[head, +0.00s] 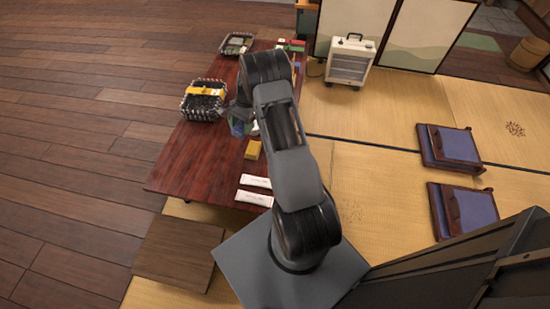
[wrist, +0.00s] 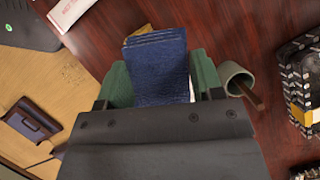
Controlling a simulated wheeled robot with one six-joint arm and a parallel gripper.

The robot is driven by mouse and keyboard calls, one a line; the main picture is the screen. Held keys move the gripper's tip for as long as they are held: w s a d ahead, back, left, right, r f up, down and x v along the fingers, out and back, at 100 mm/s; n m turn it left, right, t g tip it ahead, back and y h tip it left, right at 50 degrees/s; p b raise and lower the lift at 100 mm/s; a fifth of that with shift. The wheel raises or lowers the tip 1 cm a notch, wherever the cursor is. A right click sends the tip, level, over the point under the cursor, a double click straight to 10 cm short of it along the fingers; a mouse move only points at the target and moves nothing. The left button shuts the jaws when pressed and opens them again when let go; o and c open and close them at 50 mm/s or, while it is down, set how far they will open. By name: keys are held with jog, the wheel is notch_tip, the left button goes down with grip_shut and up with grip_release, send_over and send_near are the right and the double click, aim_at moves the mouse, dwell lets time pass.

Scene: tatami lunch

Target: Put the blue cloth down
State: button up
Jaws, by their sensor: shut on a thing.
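The blue cloth (wrist: 158,68) is a folded dark blue stack in the wrist view. My gripper (wrist: 160,82) is shut on it, with a green finger pad on each side. The cloth is held over the dark red wooden table (head: 178,165); I cannot tell whether it touches the top. In the head view my arm hides much of the gripper, and only a small bluish patch shows beside it.
A grey-green cup (wrist: 236,74) with a brown stick is close right of my gripper. A woven basket (head: 201,108) stands at the table's left edge, another (head: 237,43) farther back. A yellow block (head: 253,149) and white packets (head: 255,181) lie nearer. The front-left tabletop is clear.

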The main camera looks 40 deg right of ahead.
jog(key=s+d+f+b, duration=0.1)
jog(key=s+d+f, duration=0.1)
jog(key=s, duration=0.1)
jog(key=s+d+f+b, duration=0.1)
jog(key=s+d+f, duration=0.2)
jog(key=s+d+f+b, duration=0.1)
jog(key=s+d+f, duration=0.1)
jog(key=s+f, duration=0.1)
jog(key=shift+s+d+b, duration=0.25)
jog(key=shift+b, duration=0.1)
jog(key=shift+s+d+f, duration=0.15)
jog(key=shift+s+f, duration=0.1)
jog(key=shift+f, duration=0.1)
jog(key=f, duration=0.1)
jog(key=f+b, duration=0.1)
jog(key=s+f+b, duration=0.1)
jog(key=shift+d+f, duration=0.35)
jog(key=shift+w+f, duration=0.1)
jog(key=shift+f, duration=0.15)
jog(key=shift+f+b, duration=0.2)
jog(key=shift+b, duration=0.15)
jog(key=o, duration=1)
jog(key=shift+c, duration=0.2)
